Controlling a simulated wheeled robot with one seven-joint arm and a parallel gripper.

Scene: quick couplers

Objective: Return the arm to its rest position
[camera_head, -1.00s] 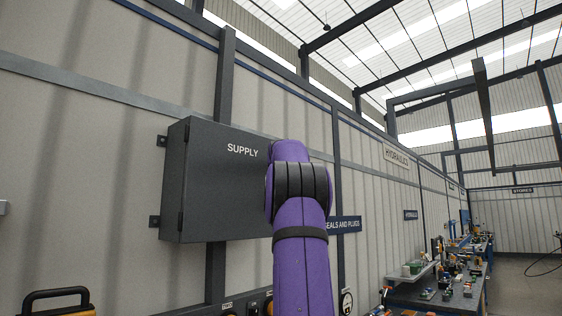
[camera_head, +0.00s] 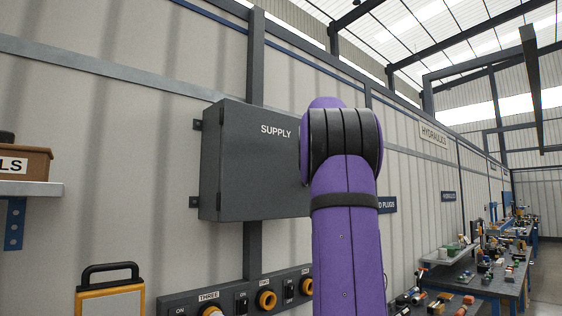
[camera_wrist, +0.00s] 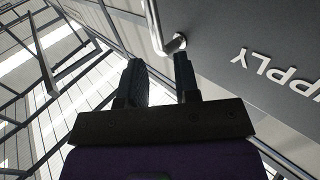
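My purple arm (camera_head: 345,235) rises up the middle of the head view, with a black ringed joint near its top. It covers the right part of the dark grey SUPPLY box (camera_head: 245,170) on the wall. My gripper is hidden in the head view. In the wrist view my gripper (camera_wrist: 158,62) shows two dark fingers standing apart with nothing held between them. The SUPPLY box also shows in the wrist view (camera_wrist: 265,100), with its lettering turned over. A metal bar with a rounded end (camera_wrist: 175,43) appears beyond the fingertips.
A wall panel (camera_head: 180,302) with labelled yellow-ringed fittings runs low behind my arm. A yellow-framed case with a black handle (camera_head: 110,270) stands at lower left. A shelf (camera_head: 30,188) holds a brown box (camera_head: 20,163). Cluttered workbenches (camera_head: 475,275) line the right.

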